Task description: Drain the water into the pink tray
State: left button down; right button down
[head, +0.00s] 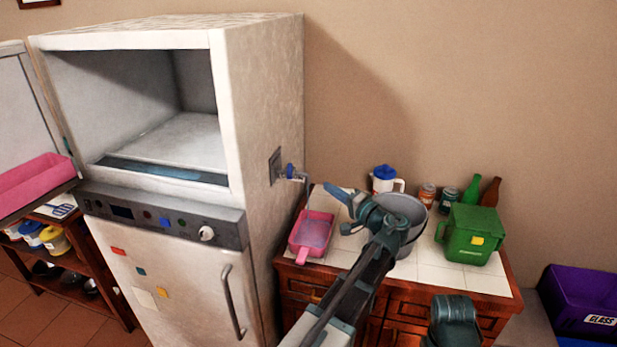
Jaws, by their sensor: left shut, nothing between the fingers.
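The pink tray (300,248) sits on the white tiled counter, beside the tall white appliance. It holds something pale bluish that looks like water. A tap with a blue part (290,171) sticks out of the appliance's side above the tray, and a thin pale line runs down from it toward the tray. My left gripper (338,193) is shut and empty, to the right of the tap and above the tray's right side, apart from both. A dark teal part of my other arm shows at the bottom right; its fingers are out of view.
A grey bucket (412,211) stands behind my left arm. A green container (472,236), a white jug with blue lid (386,178), jars and bottles stand on the counter (428,257). A larger pink bin (38,182) is at left; a purple bin (580,297) is at right.

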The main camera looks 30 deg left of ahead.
pick_arm(q)
jog(key=d+m+g, duration=0.1)
jog(key=d+g, duration=0.1)
jog(key=d, duration=0.1)
send_near(290, 171)
jog(key=w+a+f, duration=0.1)
jog(key=w+a, duration=0.1)
jog(key=a, duration=0.1)
jog(key=shift+s+a+f+y, duration=0.15)
jog(key=shift+a+y, duration=0.25)
jog(key=shift+a, duration=0.45)
